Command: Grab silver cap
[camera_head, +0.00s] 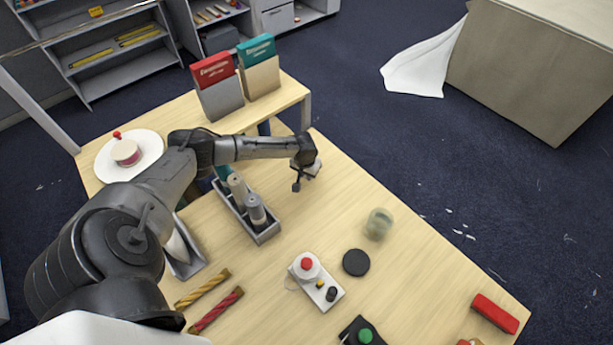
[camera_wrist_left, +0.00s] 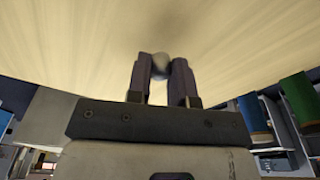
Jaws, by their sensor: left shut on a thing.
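My left gripper (camera_head: 297,187) hangs low over the table, to the right of the grey bottle tray. In the left wrist view its two dark fingers (camera_wrist_left: 163,72) are closed around a small round silver-grey thing, which looks like the silver cap (camera_wrist_left: 161,62). Only its rounded top shows between the fingertips. In the head view the cap is hidden or too small to make out at the gripper. I cannot tell whether it touches the table. My right gripper is not in view.
A grey tray (camera_head: 267,236) with bottles stands left of the gripper. A translucent jar (camera_head: 379,223), a black disc (camera_head: 356,262) and a white button box (camera_head: 326,292) are nearer the front. Two box files (camera_head: 217,88) stand behind.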

